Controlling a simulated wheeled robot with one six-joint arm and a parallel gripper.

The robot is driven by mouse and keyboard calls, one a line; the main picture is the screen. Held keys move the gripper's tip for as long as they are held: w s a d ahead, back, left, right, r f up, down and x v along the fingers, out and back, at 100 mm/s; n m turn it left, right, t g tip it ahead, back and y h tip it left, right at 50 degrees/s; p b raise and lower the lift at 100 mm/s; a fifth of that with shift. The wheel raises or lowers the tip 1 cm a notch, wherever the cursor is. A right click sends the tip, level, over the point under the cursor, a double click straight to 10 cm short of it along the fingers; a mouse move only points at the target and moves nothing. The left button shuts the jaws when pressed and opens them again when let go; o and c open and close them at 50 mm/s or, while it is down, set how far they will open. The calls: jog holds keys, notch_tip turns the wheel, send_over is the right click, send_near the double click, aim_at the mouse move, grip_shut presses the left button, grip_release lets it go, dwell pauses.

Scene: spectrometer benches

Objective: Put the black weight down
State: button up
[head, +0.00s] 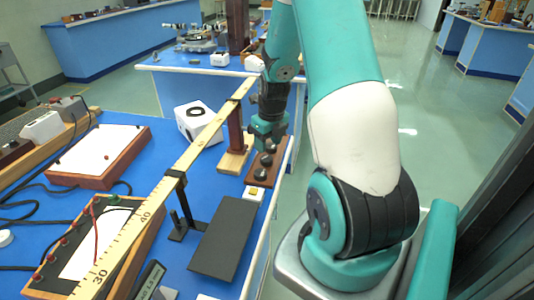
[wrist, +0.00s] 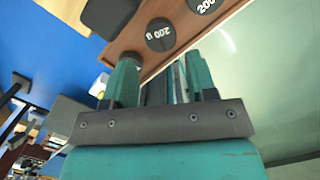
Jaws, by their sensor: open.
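Black weights lie in a row on a brown wooden block at the right edge of the blue bench; one black weight (head: 262,160) shows in the head view. In the wrist view a black weight marked 200 g (wrist: 161,34) sits on the wooden block (wrist: 130,42), just beyond my fingertips. A second weight marked 200 (wrist: 203,3) is cut off by the top edge. My gripper (head: 267,138) is over the far end of the block. It also shows in the wrist view (wrist: 160,78), fingers apart, with no weight seen between them.
A long yellow ruler beam (head: 195,150) runs across the bench on a wooden post (head: 235,130), close left of my gripper. Open floor lies to the right.

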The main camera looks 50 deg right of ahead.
aim_at(270, 161)
notch_tip(270, 161, up, 6)
jog(key=shift+s, duration=0.4)
